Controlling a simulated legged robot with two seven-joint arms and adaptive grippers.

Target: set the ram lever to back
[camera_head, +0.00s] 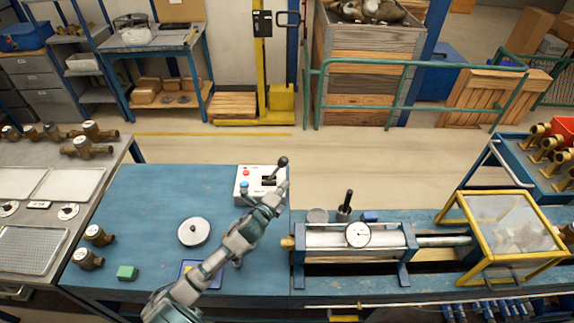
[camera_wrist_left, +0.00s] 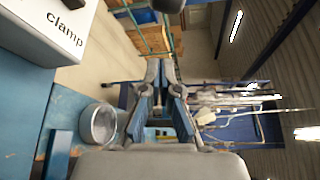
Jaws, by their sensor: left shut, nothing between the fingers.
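A white control box (camera_head: 246,184) stands on the blue bench and carries a lever with a black knob (camera_head: 282,161), tilted up and to the right from its dark slot. My left gripper (camera_head: 279,191) is shut and empty, close to the box's right front edge, just below the knob in the picture. I cannot tell whether it touches the lever. In the left wrist view, the closed fingers (camera_wrist_left: 160,68) point away from the camera, and the box (camera_wrist_left: 42,30) with the word "clamp" is at upper left. A dark rounded thing (camera_wrist_left: 168,5) shows at the top edge.
A ram cylinder with a dial gauge (camera_head: 358,234) lies to the right, with an upright black handle (camera_head: 345,203) behind it. A yellow-framed guard (camera_head: 512,228) stands farther right.

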